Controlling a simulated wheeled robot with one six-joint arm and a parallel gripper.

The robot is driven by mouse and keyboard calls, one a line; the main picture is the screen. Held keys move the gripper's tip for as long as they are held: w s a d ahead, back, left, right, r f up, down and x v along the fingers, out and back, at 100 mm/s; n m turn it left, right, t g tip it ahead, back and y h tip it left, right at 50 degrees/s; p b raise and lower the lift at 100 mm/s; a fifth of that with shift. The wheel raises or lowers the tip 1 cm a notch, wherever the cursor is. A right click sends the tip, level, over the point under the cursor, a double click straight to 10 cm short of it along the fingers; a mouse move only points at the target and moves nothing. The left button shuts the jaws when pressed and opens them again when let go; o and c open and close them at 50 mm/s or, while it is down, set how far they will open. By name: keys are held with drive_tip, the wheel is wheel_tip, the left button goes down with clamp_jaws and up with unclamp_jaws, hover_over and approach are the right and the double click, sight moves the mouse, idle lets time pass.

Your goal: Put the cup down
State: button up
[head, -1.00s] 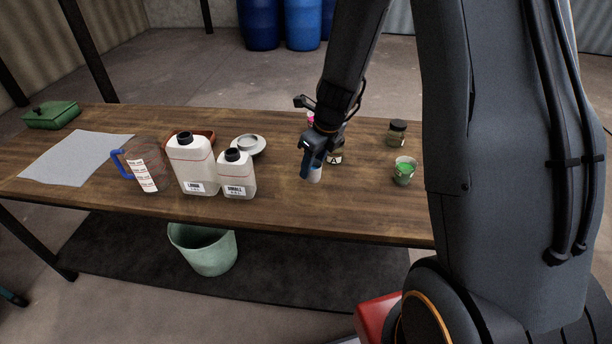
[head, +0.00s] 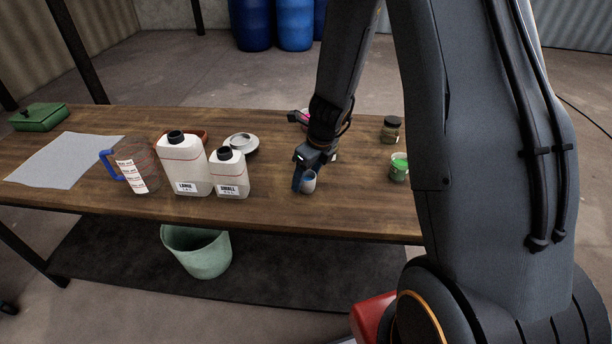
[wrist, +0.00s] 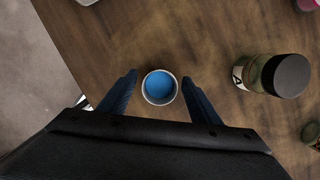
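The cup (head: 309,184) is small and pale, with blue liquid in it, near the front of the wooden table (head: 270,210). In the wrist view the cup (wrist: 147,98) is seen from above, upright, with the blue contents inside its rim. My gripper (wrist: 160,78) has one finger on each side of the cup, with a narrow strip of table showing between each finger and the cup wall. The fingers look open around it. In the head view my gripper (head: 304,176) points down at the cup, which appears to stand on the table. Its base is hard to make out.
A dark-lidded jar (wrist: 287,77) stands right of the cup in the wrist view. A green-filled cup (head: 399,168) and another jar (head: 391,131) are to the right. The small jug (head: 231,175), large jug (head: 183,165) and measuring pitcher (head: 137,168) stand left. Table between is clear.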

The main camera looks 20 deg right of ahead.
drive_tip(key=p+v, duration=0.2)
drive_tip(key=v, duration=0.9)
drive_tip(key=s+a+r+n+h, duration=0.1)
drive_tip(key=s+r+n, duration=0.1)
drive_tip(key=s+n, duration=0.6)
drive_tip(key=s+a+r+n+g, duration=0.1)
drive_tip(key=s+r+n, duration=0.2)
drive_tip(key=s+n, duration=0.6)
drive_tip(key=n, duration=1.2)
drive_tip(key=shift+s+r+h, duration=0.3)
drive_tip(key=shift+h, duration=0.1)
drive_tip(key=shift+c, duration=1.3)
